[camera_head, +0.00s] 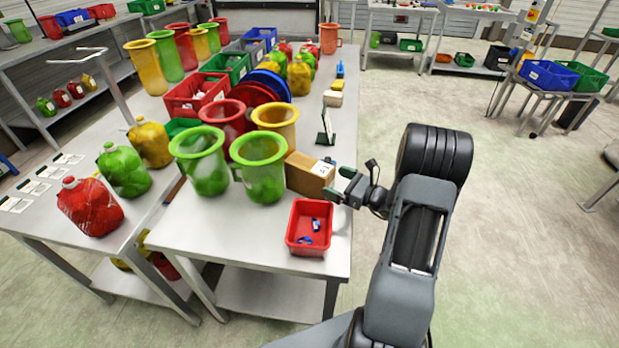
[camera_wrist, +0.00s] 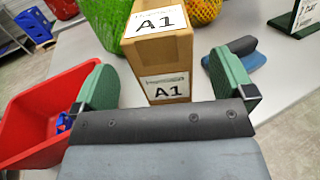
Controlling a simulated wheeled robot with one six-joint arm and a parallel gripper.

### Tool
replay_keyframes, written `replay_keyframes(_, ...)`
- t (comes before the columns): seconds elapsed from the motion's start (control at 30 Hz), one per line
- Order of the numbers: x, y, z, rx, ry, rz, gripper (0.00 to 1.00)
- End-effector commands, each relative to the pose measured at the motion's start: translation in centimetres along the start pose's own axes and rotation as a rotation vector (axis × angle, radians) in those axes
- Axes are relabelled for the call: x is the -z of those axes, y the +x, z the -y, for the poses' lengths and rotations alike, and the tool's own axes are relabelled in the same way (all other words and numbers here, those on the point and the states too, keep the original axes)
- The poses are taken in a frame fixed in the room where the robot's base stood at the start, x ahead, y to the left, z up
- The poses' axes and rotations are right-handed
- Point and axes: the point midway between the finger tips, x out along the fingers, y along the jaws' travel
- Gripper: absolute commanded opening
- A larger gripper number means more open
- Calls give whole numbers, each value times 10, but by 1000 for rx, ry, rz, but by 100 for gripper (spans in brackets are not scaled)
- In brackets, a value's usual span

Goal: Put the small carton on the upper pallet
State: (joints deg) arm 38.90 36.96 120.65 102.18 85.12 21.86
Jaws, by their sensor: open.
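A brown cardboard carton (camera_head: 308,175) stands on the grey table, behind the red bin and beside the green pitchers. In the wrist view the carton (camera_wrist: 160,55) bears white "A1" labels on its top and near face. My gripper (camera_head: 339,184) is at the table's right edge, just right of the carton. In the wrist view my gripper (camera_wrist: 172,84) is open and empty; its two green fingers are spread wide with the carton beyond and between them. The carton appears apart from the fingers. I cannot make out a pallet in either view.
A red bin (camera_head: 309,228) with small blue items stands at the table's front edge. Green pitchers (camera_head: 262,170) crowd the carton's left. A dark sign stand (camera_head: 326,128) stands behind it. A flat blue piece (camera_wrist: 240,66) lies near the right finger.

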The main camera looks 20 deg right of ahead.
Motion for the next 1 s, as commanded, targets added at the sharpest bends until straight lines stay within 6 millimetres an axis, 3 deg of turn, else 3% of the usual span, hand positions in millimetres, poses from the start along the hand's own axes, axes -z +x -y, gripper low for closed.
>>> replay_keyframes(0.17,0,8,0,-1,1,-1,100)
replay_keyframes(0.53,0,53,0,-3,0,-2,100)
replay_keyframes(0.87,0,58,0,-1,0,-1,100)
replay_keyframes(1.0,0,58,0,-1,0,-1,88)
